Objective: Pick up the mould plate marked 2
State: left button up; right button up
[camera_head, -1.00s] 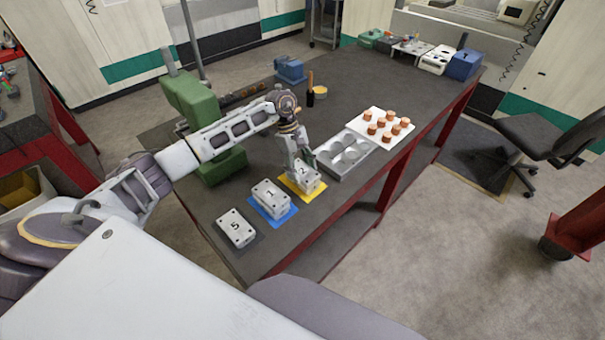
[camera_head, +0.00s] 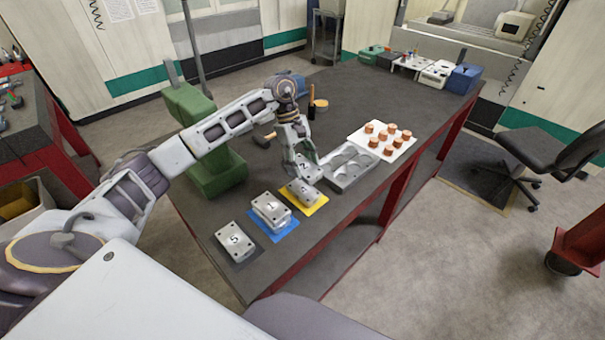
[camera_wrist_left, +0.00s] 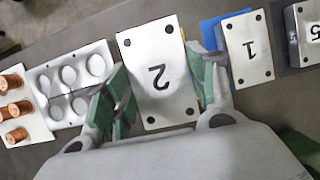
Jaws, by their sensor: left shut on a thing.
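The mould plate marked 2 (camera_head: 309,172) is pale metal with dark corner holes. Part of the plate is hidden by the fingers in the head view. My right gripper is not in view.
The plate marked 1 (camera_head: 270,206) is on the blue mat, and the plate marked 5 (camera_head: 236,241) is nearer the front. A tray with round hollows (camera_head: 350,168) and a white board (camera_head: 381,138) with several copper pieces lie to the right. A green machine (camera_head: 213,170) stands left.

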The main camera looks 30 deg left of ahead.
pick_arm(q)
jog(key=shift+r, duration=1.25)
jog(key=shift+d, duration=0.1)
